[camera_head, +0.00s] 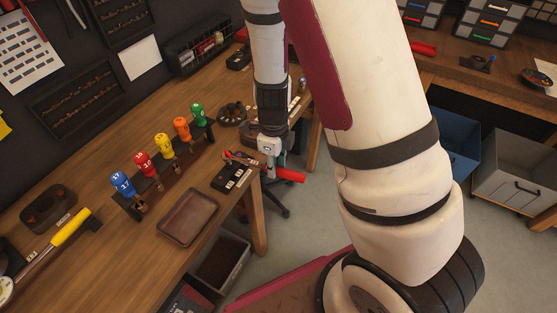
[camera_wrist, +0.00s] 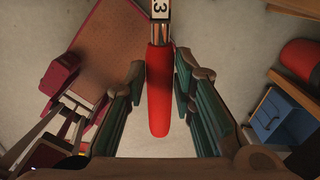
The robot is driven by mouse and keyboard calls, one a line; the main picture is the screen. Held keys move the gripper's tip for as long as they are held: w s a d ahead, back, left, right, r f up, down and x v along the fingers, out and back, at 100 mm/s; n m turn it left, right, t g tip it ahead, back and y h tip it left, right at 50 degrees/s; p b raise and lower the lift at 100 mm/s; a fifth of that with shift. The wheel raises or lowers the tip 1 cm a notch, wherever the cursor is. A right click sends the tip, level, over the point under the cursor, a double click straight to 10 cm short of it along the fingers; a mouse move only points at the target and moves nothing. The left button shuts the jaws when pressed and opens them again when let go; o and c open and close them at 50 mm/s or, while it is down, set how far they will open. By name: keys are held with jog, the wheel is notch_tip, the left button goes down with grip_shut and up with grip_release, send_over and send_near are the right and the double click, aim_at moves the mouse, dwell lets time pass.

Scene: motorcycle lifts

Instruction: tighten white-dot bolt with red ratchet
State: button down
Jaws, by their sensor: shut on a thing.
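My gripper (camera_head: 271,168) is shut on the red ratchet (camera_head: 291,175) and holds it by the front edge of the workbench. In the wrist view the red handle (camera_wrist: 158,95) lies between the fingers of my gripper (camera_wrist: 158,85), with a white label marked 13 at the top edge. I cannot make out the white-dot bolt in either view.
The workbench (camera_head: 105,205) carries a rack of coloured numbered drivers (camera_head: 160,165), a brown tray (camera_head: 188,217) and a yellow-handled tool (camera_head: 70,228). A dark red lift platform (camera_head: 290,285) stands below. A blue bin (camera_head: 458,140) and grey bin (camera_head: 510,170) are at right.

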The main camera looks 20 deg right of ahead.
jog(key=shift+s+a+m, duration=0.5)
jog(key=shift+a+m, duration=0.1)
jog(key=shift+a, duration=0.1)
jog(key=shift+s+a+m+p, duration=0.3)
jog(key=shift+a+m, duration=0.2)
jog(key=shift+a, duration=0.05)
jog(key=shift+r, duration=3.5)
jog(key=shift+d, duration=0.1)
